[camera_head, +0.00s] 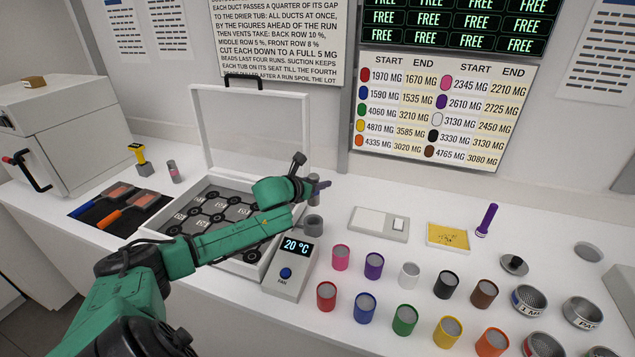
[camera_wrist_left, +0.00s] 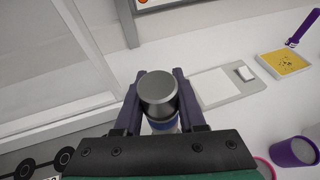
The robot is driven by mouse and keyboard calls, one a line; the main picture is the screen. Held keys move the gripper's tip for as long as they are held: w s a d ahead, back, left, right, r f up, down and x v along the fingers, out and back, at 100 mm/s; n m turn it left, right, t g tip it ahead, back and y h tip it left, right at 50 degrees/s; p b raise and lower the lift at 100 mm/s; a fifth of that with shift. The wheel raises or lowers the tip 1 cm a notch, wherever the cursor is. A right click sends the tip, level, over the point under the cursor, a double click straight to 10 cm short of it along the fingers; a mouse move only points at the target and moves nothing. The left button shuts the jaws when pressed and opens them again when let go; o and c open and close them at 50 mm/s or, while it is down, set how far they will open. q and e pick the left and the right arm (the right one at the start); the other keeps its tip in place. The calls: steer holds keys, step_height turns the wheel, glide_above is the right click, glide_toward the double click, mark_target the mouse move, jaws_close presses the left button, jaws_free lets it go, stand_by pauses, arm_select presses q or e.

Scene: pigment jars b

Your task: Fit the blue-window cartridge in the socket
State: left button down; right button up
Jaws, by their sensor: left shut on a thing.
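My left gripper (camera_head: 317,186) is shut on a cartridge, a grey cylinder whose round top (camera_wrist_left: 157,88) sits between the two dark fingers in the left wrist view. A blue band shows low on the cartridge, partly covered by the gripper body. In the head view the arm and fingers hide most of it. A grey ring-shaped cup (camera_head: 313,224), which looks like the socket, is on the back of the white fan unit (camera_head: 287,287) with a 20 °C display. The gripper is above and slightly behind this cup in the picture. My right gripper is not in view.
An open clear-lidded box (camera_head: 252,125) with hexagonal tiles stands left of the fan unit. A second small cartridge (camera_head: 174,172) stands upright farther left. Several pigment jars (camera_head: 404,320) fill the front right. A white scale (camera_head: 379,224) stands right of the gripper.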

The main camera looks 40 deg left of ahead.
mark_target(318, 200)
arm_select(q)
step_height(318, 200, down, 6)
steer(key=b, duration=0.4)
steer(key=shift+s+r+b, duration=0.1)
steer(key=shift+r+b, duration=0.15)
steer(key=shift+b, duration=0.05)
stand_by(0.4)
steer(key=shift+p, duration=0.5)
stand_by(0.5)
steer(key=shift+f+b, duration=0.4)
steer(key=shift+f, duration=0.1)
